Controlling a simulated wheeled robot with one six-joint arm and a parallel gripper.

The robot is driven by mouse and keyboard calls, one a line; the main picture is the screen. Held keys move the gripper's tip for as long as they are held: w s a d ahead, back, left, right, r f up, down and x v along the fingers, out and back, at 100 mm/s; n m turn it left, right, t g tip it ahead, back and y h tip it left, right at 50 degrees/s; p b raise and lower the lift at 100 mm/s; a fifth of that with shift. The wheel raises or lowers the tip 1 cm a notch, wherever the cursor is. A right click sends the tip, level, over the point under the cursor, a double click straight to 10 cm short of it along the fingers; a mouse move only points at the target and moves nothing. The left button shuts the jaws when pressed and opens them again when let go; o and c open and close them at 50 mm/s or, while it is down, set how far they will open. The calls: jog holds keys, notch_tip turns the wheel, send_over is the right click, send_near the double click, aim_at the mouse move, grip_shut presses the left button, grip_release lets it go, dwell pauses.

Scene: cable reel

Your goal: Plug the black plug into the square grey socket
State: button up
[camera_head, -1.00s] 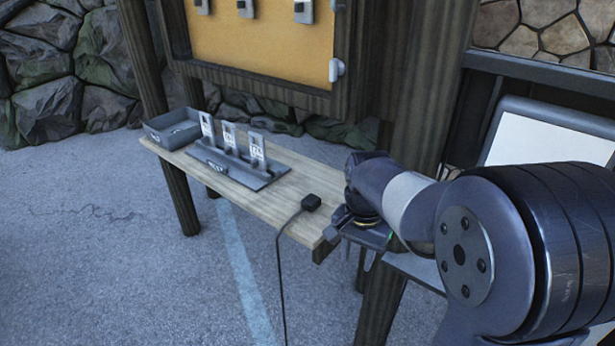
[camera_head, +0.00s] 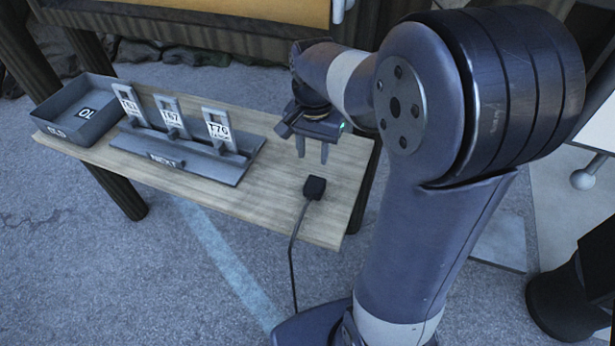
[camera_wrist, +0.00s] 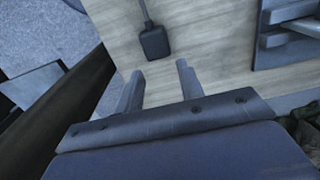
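The black plug (camera_head: 315,187) lies on the wooden shelf near its front right end, and its cable hangs over the front edge toward the ground. The plug (camera_wrist: 154,43) also shows in the wrist view, ahead of my fingers and between their lines, its cable running up. My gripper (camera_head: 313,160) is above the shelf, just behind the plug, fingers pointing down. In the wrist view my gripper (camera_wrist: 159,80) has its two fingers apart with nothing between them. I see no square grey socket in the frames of now.
On the shelf (camera_head: 270,205), a grey rack (camera_head: 190,160) marked NEXT holds several tags left of my gripper. A grey OLD bin (camera_head: 85,115) stands at the far left. A dark post is at the right end. The shelf around the plug is clear.

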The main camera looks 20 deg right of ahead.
aim_at(315, 183)
jog(key=shift+o, duration=0.4)
jog(key=o, duration=0.3)
jog(key=shift+f, duration=0.15)
jog(key=o, duration=0.3)
notch_tip(315, 183, down, 5)
jog(key=shift+s+r, duration=0.1)
jog(key=shift+r, duration=0.05)
jog(key=shift+f, duration=0.3)
jog(key=f, duration=0.4)
jog(key=shift+s+d+f, duration=0.2)
jog(key=shift+s, duration=0.1)
jog(key=shift+f, duration=0.4)
jog(key=shift+c, duration=0.4)
